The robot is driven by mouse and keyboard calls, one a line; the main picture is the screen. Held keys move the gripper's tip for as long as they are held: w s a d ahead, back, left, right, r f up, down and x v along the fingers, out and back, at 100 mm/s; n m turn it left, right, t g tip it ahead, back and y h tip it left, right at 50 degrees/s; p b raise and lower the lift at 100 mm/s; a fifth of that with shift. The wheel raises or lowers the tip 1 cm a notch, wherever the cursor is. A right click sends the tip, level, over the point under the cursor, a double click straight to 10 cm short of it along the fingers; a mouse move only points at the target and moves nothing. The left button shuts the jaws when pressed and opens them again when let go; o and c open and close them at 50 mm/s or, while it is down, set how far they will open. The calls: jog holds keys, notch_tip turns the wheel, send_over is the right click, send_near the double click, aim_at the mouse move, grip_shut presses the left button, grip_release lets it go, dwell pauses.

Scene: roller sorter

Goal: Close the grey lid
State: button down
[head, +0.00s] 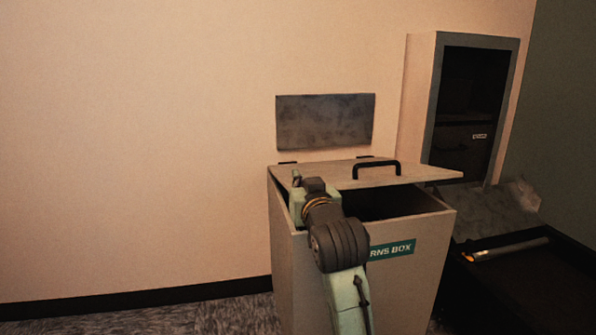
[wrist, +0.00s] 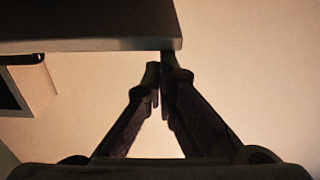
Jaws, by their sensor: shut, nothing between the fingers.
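The grey lid (head: 425,173) with a black handle (head: 376,166) sits on the box (head: 345,290) labelled "RNS BOX". It is tilted partly open, with a dark gap under its front and right side. My gripper (head: 297,178) is at the lid's left edge, fingers shut and empty. In the wrist view the lid (wrist: 85,30) spans the upper left, and the fingertips (wrist: 160,72) are right by its edge and corner. I cannot tell whether they touch it. My arm hides part of the box front and label.
A grey plate (head: 325,122) is on the wall behind the box. A cabinet (head: 418,95) with a dark opening stands at the back right. A dark tray (head: 530,285) holding a tube (head: 508,249) lies at the right. The floor at the left is clear.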

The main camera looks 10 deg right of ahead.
jog(key=shift+s+f+b, duration=0.2)
jog(key=shift+f+b, duration=0.15)
jog(key=shift+f, duration=0.55)
jog(key=shift+s+f+b, duration=0.2)
jog(key=shift+f+b, duration=0.15)
jog(key=shift+f, duration=0.55)
jog(key=shift+s+f+b, duration=0.2)
jog(key=shift+f+b, duration=0.15)
jog(key=shift+f, duration=0.55)
